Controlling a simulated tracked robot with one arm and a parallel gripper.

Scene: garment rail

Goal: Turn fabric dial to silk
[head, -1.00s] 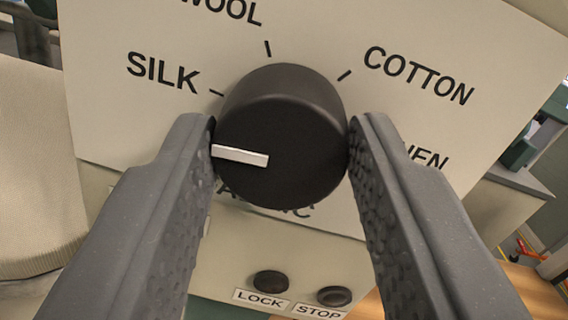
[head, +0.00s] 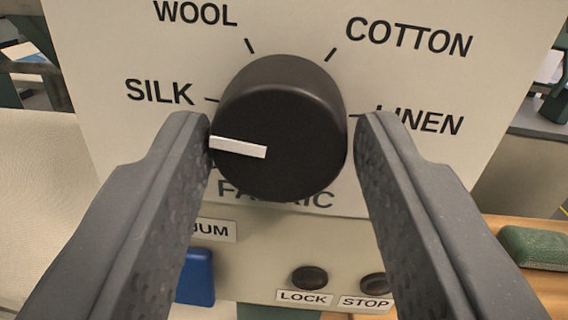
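The black round fabric dial (head: 280,130) fills the middle of the head view, on a cream panel. Its white pointer (head: 238,148) points left and slightly up, about parallel to the tick beside the SILK label (head: 160,91). The WOOL (head: 196,14), COTTON (head: 408,37) and LINEN (head: 420,119) labels sit around it. The FABRIC label below is partly covered by the dial. My gripper (head: 282,140) straddles the dial, one finger on each side. A narrow gap shows at the right finger; the left fingertip is very close, and contact there cannot be told.
Below the dial are LOCK (head: 310,277) and STOP (head: 375,284) buttons and a blue part (head: 195,276), partly behind my left finger. A green object (head: 535,247) lies on a wooden surface at right. Pale fabric (head: 38,200) is at left.

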